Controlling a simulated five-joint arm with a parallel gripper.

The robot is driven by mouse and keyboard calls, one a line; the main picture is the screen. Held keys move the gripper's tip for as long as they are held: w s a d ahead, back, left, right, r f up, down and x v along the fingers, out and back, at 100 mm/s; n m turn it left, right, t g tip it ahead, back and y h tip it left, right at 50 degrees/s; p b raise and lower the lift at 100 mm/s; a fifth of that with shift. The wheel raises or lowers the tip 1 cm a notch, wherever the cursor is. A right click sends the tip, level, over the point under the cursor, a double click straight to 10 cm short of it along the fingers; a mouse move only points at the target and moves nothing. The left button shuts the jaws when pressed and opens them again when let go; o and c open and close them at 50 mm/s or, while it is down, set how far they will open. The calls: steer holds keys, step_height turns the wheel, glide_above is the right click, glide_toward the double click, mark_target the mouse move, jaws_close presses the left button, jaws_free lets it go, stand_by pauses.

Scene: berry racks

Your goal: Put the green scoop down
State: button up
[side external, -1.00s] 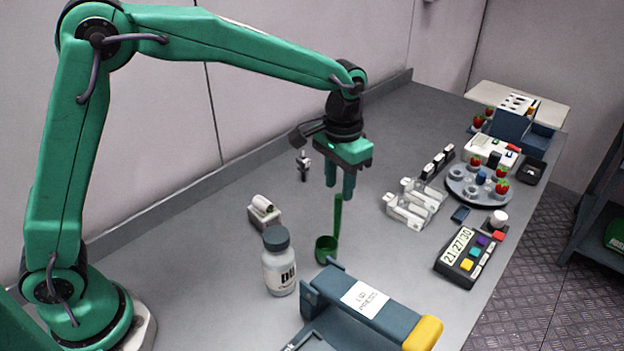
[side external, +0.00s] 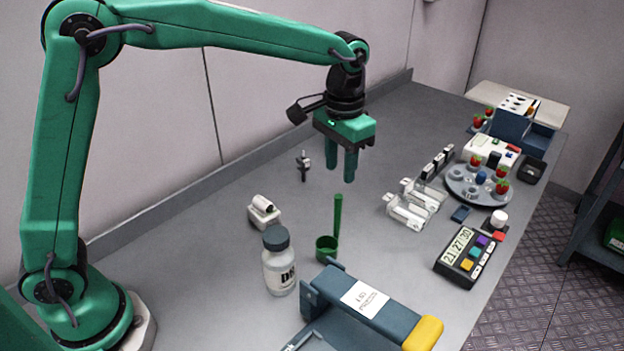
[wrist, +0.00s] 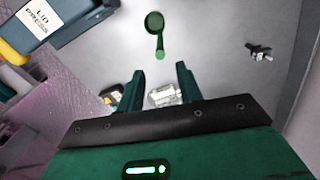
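The green scoop (side external: 327,247) rests on the grey bench, its cup down and its handle rising upright. It stands between the white bottle (side external: 280,268) and the lid press (side external: 370,302). My gripper (side external: 340,174) is above the scoop, clear of the handle's top. Its two fingers are apart with nothing between them. In the wrist view the scoop (wrist: 154,22) shows beyond the open fingers of my gripper (wrist: 159,73), with a gap to them.
A small white device (side external: 264,212) is left of the scoop. Clear holders (side external: 408,208), a timer (side external: 466,255) and a round berry rack (side external: 479,187) stand to the right. The bench between the scoop and the back wall is mostly free.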

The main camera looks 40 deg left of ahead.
steer(key=shift+r, duration=0.1)
steer(key=s+a+r+n+t, duration=0.1)
steer(key=s+a+r, duration=0.2)
steer(key=s+a, duration=0.25)
steer(key=s+a+r+t, duration=0.2)
steer(key=s+a+r, duration=0.2)
steer(key=s, duration=0.2)
steer(key=s+a+f+t, duration=0.1)
steer(key=s+a, duration=0.2)
steer(key=s, duration=0.3)
steer(key=s+a+f+n+t, duration=0.1)
steer(key=s+a+f, duration=0.1)
steer(key=s, duration=0.4)
steer(key=shift+a+t, duration=0.3)
steer(key=shift+a, duration=0.2)
